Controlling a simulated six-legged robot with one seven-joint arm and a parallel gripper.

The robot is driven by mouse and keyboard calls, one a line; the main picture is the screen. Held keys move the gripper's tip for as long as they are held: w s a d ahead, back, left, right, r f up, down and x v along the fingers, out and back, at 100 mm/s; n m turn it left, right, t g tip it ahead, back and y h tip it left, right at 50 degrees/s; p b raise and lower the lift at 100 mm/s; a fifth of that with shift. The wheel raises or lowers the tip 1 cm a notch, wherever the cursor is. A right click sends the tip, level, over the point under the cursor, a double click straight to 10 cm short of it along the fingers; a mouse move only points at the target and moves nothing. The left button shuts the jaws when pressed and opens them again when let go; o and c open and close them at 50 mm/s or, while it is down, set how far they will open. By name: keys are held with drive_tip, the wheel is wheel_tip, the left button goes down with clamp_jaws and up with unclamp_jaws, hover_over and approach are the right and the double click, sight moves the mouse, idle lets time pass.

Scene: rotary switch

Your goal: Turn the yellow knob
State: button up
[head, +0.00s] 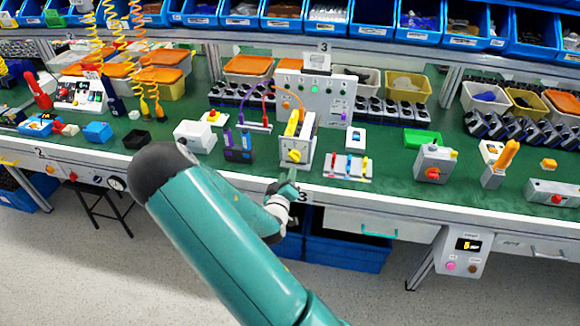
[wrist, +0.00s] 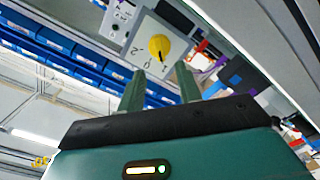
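The yellow knob (wrist: 159,47) sits on the pale face of a switch box (wrist: 143,45) with dark number marks, seen tilted in the wrist view. In the head view the knob (head: 295,155) is on the front of the upright white box (head: 306,135) at the bench's front edge. My gripper (wrist: 160,70) is open in the wrist view, its two green fingers apart with nothing between them. The fingertips point at the box and appear short of the knob. In the head view my gripper (head: 284,187) is just below the knob, partly hidden by my arm.
Left of the box stand purple-and-dark devices (head: 238,148); right of it lies a rack with coloured parts (head: 347,167). A grey box with a red knob (head: 435,162) stands farther right. The green bench top (head: 395,168) has small gaps between items.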

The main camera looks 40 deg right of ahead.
drive_tip(key=v, duration=0.6)
drive_tip(key=shift+s+a, duration=0.2)
drive_tip(key=shift+a, duration=0.1)
drive_tip(key=w+a+r+m+g+y, duration=0.25)
drive_tip(key=w+a+y, duration=0.25)
drive_tip(key=a+y, duration=0.3)
drive_tip(key=s+a+r+y, duration=0.2)
drive_tip(key=a+r+y, duration=0.3)
drive_tip(key=a+r, duration=0.5)
drive_tip(key=s+a+r+n+g, duration=0.1)
drive_tip(key=s+a+r+n, duration=0.1)
drive_tip(key=s+r, duration=0.4)
drive_tip(key=s+a+r+n+g+y, duration=0.1)
drive_tip(key=s+a+r, duration=0.3)
drive_tip(key=s, duration=0.9)
wheel_tip(320, 180, up, 3)
drive_tip(key=shift+a+f+n+g, duration=0.1)
drive_tip(key=shift+a+n+g, duration=0.25)
drive_tip(key=shift+a+g, duration=0.1)
